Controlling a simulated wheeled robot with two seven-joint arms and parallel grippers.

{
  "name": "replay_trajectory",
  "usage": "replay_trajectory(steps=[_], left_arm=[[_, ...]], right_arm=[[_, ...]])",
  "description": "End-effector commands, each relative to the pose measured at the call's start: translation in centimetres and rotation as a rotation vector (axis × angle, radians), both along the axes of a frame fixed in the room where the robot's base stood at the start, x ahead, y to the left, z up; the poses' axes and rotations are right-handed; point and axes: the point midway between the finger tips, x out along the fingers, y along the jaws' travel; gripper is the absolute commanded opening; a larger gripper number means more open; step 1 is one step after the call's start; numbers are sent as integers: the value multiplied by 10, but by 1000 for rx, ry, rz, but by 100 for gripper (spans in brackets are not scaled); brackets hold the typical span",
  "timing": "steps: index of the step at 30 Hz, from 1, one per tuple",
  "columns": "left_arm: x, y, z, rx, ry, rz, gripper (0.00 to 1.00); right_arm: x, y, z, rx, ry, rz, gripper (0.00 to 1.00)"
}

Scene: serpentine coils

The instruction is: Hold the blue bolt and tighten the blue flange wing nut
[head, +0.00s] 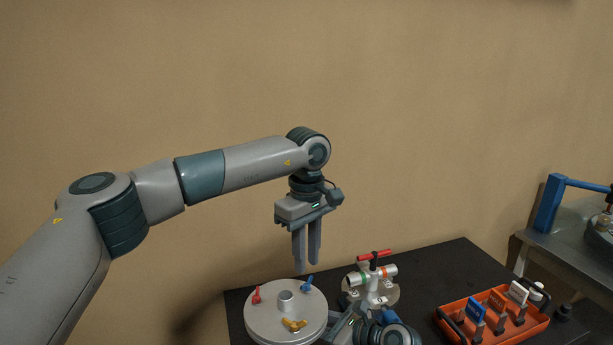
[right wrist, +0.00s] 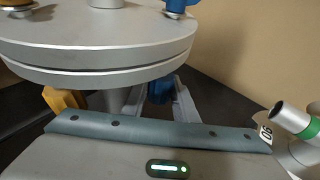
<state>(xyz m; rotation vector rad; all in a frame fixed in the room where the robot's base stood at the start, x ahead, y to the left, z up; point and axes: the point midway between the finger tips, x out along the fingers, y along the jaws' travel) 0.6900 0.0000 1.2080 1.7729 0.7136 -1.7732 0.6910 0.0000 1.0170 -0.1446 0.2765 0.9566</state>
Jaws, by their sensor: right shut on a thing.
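The blue flange wing nut (head: 307,285) sits on the right rear of the round silver flange (head: 262,325). In the right wrist view, part of the blue nut (right wrist: 175,5) shows on top of the disc. The blue bolt (right wrist: 160,92) shows below the disc. My right gripper (right wrist: 160,103) is shut on the blue bolt from below, one finger on each side. My left gripper (head: 306,268) points down just above the blue wing nut, apart from it. Its fingers have a narrow gap with nothing between them.
A red wing nut (head: 256,295) and a yellow wing nut (head: 294,325) are on the same disc. A valve fitting with a red handle (head: 374,257) stands behind my right arm. An orange tray (head: 457,311) with several tagged items is at right. The table's back left is clear.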

Motion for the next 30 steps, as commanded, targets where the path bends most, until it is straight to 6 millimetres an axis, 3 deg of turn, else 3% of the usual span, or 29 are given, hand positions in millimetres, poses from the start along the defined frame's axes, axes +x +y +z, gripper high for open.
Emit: replay_trajectory(steps=[14,30], left_arm=[[0,0,0,0,0,56,22],[0,0,0,0,0,476,22]], right_arm=[[0,0,-1,-2,1,0,6],[0,0,-1,-2,1,0,6]])
